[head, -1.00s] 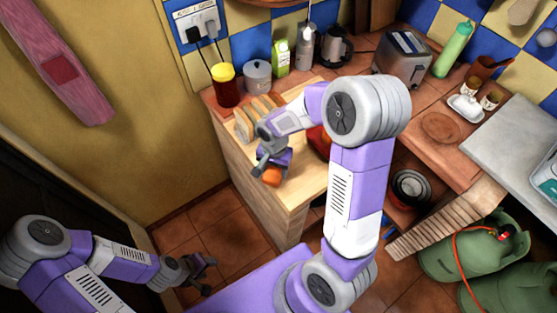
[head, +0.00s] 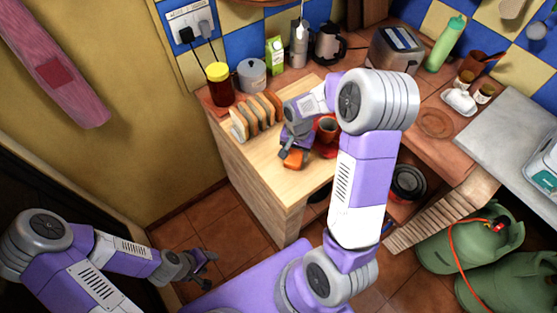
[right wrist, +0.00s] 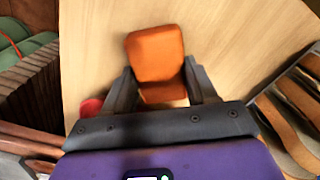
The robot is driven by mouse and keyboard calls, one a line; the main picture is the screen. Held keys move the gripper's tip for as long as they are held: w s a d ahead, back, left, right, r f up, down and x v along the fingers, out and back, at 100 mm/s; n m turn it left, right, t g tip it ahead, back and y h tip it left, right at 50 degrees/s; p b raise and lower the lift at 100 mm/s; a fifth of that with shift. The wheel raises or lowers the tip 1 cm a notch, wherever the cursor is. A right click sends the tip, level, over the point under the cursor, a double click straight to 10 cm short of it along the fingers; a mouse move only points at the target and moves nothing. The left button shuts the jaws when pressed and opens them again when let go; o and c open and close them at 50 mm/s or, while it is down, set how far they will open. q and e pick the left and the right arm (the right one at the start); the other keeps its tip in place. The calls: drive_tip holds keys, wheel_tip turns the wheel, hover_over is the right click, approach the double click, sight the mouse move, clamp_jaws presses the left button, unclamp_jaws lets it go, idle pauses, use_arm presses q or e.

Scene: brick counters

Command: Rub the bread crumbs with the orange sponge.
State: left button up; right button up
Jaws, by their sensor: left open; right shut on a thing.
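The orange sponge (head: 293,160) is held by my right gripper (head: 291,152) over the pale wooden counter top, near its front part. In the right wrist view the sponge (right wrist: 156,55) sits between the two dark fingers (right wrist: 160,88), which are shut on it. Whether it touches the wood I cannot tell. I cannot make out bread crumbs in either view; the arm and sponge cover part of the wood. My left gripper (head: 206,267) is open and empty, low at the left, away from the counter.
Bread slices stand in a rack (head: 257,115) left of the sponge. A red-brown mug (head: 327,128) stands just right of my right gripper. A yellow-lidded jar (head: 219,85), a grey pot (head: 251,75) and a kettle (head: 330,43) stand behind. Gas cylinders (head: 470,240) stand at the lower right.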

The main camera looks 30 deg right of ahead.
drive_tip(key=shift+d, duration=0.85)
drive_tip(key=r, duration=0.1)
drive_tip(key=r+p, duration=0.2)
drive_tip(key=shift+w+d+r, duration=0.1)
drive_tip(key=shift+d+r, duration=0.2)
drive_tip(key=shift+r+p, duration=2.05)
drive_tip(key=shift+r, duration=0.25)
drive_tip(key=shift+a, duration=0.15)
